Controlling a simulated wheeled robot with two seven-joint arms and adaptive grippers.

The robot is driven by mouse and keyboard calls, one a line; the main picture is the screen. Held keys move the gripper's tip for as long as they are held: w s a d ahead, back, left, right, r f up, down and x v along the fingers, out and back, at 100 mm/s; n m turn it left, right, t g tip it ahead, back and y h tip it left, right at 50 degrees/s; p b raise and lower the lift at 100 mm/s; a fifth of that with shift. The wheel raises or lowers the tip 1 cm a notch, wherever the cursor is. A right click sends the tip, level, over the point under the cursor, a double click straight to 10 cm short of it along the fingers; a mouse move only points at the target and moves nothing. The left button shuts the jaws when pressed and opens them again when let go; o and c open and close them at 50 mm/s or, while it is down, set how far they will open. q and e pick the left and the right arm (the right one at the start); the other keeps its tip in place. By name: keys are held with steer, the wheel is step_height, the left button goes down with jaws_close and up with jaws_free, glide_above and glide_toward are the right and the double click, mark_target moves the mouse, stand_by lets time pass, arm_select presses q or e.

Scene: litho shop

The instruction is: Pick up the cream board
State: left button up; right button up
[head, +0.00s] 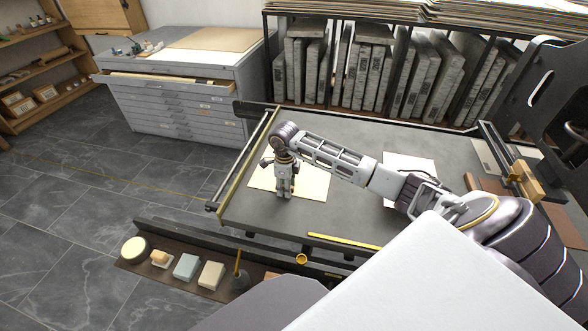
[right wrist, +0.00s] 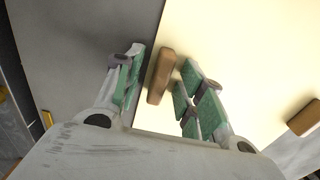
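The cream board (head: 316,184) lies flat on the dark grey bed of the press, toward its left side. In the right wrist view the cream board (right wrist: 235,50) fills the right half and bears two brown blocks like handles. My right gripper (head: 284,194) points down over the board's near left part and hides some of it. In the right wrist view its green-padded fingers (right wrist: 162,85) are open on either side of one brown handle (right wrist: 160,76), with gaps showing. The other brown handle (right wrist: 304,118) is at the right edge. My left gripper is not in view.
A white sheet (head: 408,165) lies right of the board on the press bed (head: 350,215). A yellow ruler (head: 343,241) lies along the near edge. A shelf below holds a blue block (head: 186,266) and other small items. Stone slabs (head: 360,75) stand behind; a drawer cabinet (head: 185,115) stands left.

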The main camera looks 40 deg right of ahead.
stand_by(0.3)
jaws_close()
steer(key=shift+r, duration=0.2)
step_height(320, 180, up, 10)
steer(key=shift+f, duration=0.15)
stand_by(0.7)
stand_by(0.3)
